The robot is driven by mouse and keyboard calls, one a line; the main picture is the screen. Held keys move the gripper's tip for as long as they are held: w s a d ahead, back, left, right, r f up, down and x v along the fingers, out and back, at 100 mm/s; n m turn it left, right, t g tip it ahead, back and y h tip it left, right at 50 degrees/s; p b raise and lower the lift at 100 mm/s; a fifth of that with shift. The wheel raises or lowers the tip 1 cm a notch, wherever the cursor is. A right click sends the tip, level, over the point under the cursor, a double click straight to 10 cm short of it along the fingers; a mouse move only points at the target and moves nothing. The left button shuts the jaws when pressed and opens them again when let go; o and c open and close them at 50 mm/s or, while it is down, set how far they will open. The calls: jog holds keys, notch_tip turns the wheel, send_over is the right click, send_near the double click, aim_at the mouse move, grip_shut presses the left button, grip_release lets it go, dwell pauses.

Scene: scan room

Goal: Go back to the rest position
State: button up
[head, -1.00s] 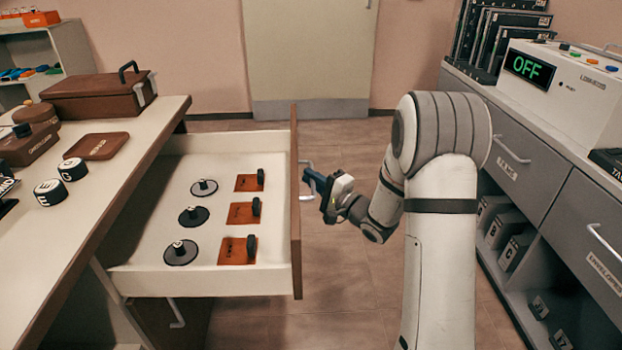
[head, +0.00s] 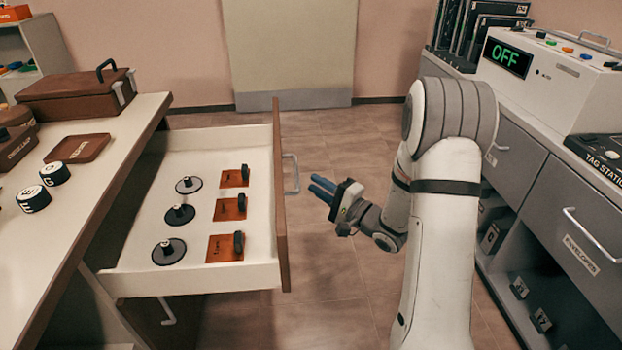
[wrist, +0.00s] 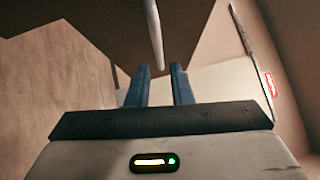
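My gripper (head: 317,184) is in front of the open drawer, just right of its handle (head: 291,174) and apart from it. Its two blue fingers show a gap with nothing between them in the wrist view (wrist: 160,72). The pale handle bar (wrist: 155,35) shows beyond the fingertips there. My arm is bent, with the gripper pointing left toward the drawer front (head: 281,200).
The pulled-out drawer (head: 190,284) holds three dark discs with knobs and three orange plates with black pieces. A desk (head: 70,225) stands left. A grey cabinet (head: 545,185) with a machine reading OFF (head: 508,57) stands right. Floor (head: 335,270) between them is clear.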

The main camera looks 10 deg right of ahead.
dwell(0.4)
notch_tip(320, 180, up, 11)
jog(key=w+d+n+h+p, duration=0.2)
jog(key=d+n+h+p, duration=0.1)
jog(key=h+p, duration=0.5)
jog(key=s+d+r+n+g+h+p, duration=0.1)
jog(key=s+d+r+g+h+p, duration=0.15)
jog(key=r+p, duration=0.2)
jog(key=s+d+r+n+g+h+p, duration=0.1)
jog(key=s+r+h+p, duration=0.2)
jog(key=s+r+p, duration=0.15)
jog(key=s+a+r+n+g+p, duration=0.1)
jog(key=s+r+n+g+p, duration=0.2)
jog(key=s, duration=0.8)
jog(key=s+a+r+n+g+p, duration=0.2)
jog(key=s+r+g+p, duration=0.3)
jog(key=s+r+p, duration=0.3)
jog(key=s+r+n, duration=0.1)
jog(key=s+r, duration=0.1)
jog(key=s, duration=0.2)
jog(key=shift+s+a+r, duration=0.2)
jog(key=shift+s, duration=0.05)
